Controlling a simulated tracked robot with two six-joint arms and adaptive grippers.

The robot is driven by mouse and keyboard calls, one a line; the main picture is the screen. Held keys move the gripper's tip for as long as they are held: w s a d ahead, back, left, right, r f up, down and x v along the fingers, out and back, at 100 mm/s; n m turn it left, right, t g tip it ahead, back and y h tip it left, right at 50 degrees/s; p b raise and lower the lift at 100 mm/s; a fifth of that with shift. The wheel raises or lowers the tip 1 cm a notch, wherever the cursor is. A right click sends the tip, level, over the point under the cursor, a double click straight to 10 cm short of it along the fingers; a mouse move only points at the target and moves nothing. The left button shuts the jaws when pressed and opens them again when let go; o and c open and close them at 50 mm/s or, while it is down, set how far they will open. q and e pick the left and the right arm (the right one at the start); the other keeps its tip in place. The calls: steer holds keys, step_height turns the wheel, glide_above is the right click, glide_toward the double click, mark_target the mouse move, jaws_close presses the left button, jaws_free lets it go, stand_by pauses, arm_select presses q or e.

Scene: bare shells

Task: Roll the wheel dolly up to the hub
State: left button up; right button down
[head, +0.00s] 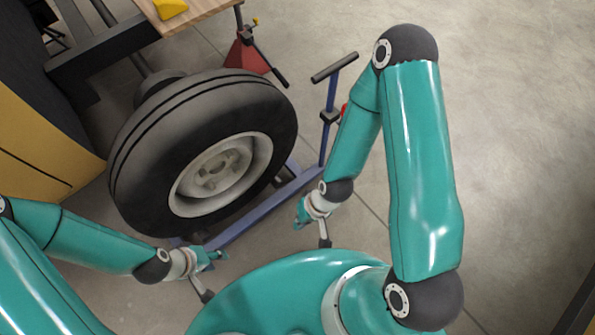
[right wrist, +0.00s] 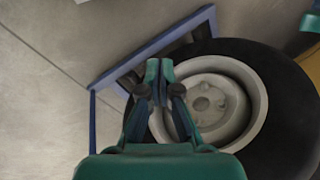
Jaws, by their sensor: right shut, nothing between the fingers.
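A large black tyre (head: 130,165) on a pale rim stands upright on the blue wheel dolly (head: 265,207). The dolly has a blue post with a black T-handle (head: 335,67). A dark round part, seemingly the hub (head: 160,88), shows partly behind the tyre on the vehicle side; the gap between them is hidden. My right gripper (head: 300,218) is shut and empty, beside the dolly frame. In the right wrist view its fingers (right wrist: 160,68) overlap the dolly frame (right wrist: 150,46) and the rim. My left gripper (head: 222,256) is near the dolly's left end; its fingers are too small to judge.
A yellow and dark vehicle body (head: 40,150) stands at the left. A red jack stand (head: 245,57) with a dark bar is behind the wheel. A wooden top (head: 195,12) carries a yellow object (head: 170,8). The concrete floor at the right is clear.

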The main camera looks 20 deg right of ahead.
steer(key=c, duration=1.9)
jaws_free()
steer(key=o, duration=0.8)
steer(key=shift+w, duration=0.1)
